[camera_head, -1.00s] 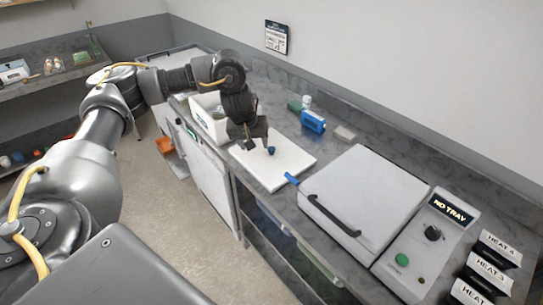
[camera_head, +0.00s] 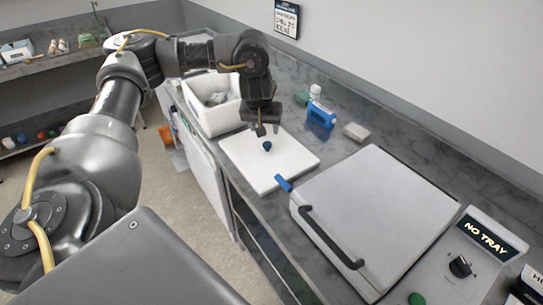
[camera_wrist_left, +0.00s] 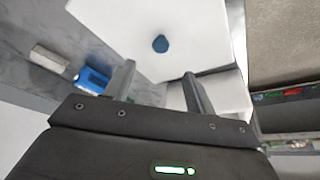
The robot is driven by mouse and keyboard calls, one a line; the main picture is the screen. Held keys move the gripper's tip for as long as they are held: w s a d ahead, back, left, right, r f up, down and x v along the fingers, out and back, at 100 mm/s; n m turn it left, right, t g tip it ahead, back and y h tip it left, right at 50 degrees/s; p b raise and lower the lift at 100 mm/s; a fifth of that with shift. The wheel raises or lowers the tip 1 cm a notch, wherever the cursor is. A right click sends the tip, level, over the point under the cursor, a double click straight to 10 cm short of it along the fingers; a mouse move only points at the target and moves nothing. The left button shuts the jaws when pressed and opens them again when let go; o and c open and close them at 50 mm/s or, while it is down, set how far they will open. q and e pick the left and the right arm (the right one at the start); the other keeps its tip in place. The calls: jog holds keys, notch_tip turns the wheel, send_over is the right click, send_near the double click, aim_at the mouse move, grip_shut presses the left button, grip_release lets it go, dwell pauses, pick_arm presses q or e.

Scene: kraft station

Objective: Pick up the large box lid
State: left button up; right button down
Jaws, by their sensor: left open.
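The large box lid is a flat white square panel (camera_head: 255,170) with a small dark blue knob (camera_head: 267,146), lying on the counter. In the left wrist view the lid (camera_wrist_left: 110,22) and its knob (camera_wrist_left: 160,44) lie beyond the fingers. My left gripper (camera_head: 268,130) is open and empty above the lid, close to the knob but apart from it. Its two fingers (camera_wrist_left: 157,72) show spread in the wrist view, with the knob ahead of the gap between them. My right gripper is not in view.
An open white box (camera_head: 215,120) with items inside stands left of the lid. A grey-white machine with a black handle (camera_head: 328,238) stands to the right, a blue piece (camera_head: 284,183) between. A blue bottle (camera_head: 320,115) and pale block (camera_head: 356,132) sit behind.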

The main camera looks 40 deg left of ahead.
pick_arm(q)
jog(key=b, duration=0.2)
send_near(267, 144)
notch_tip(267, 144, down, 3)
jog(key=shift+w+a+r, duration=0.1)
jog(key=shift+r, duration=0.15)
jog(key=shift+w+a+f, duration=0.1)
jog(key=shift+w+f, duration=0.15)
jog(key=shift+f, duration=0.4)
jog(key=x, duration=0.2)
jog(key=b+x, duration=0.1)
jog(key=x, duration=0.1)
jog(key=shift+w+a, duration=0.15)
jog(key=shift+w, duration=0.2)
jog(key=shift+s, duration=0.1)
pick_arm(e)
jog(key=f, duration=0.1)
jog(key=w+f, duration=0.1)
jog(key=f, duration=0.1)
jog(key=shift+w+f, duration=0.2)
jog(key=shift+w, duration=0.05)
pick_arm(q)
grip_shut()
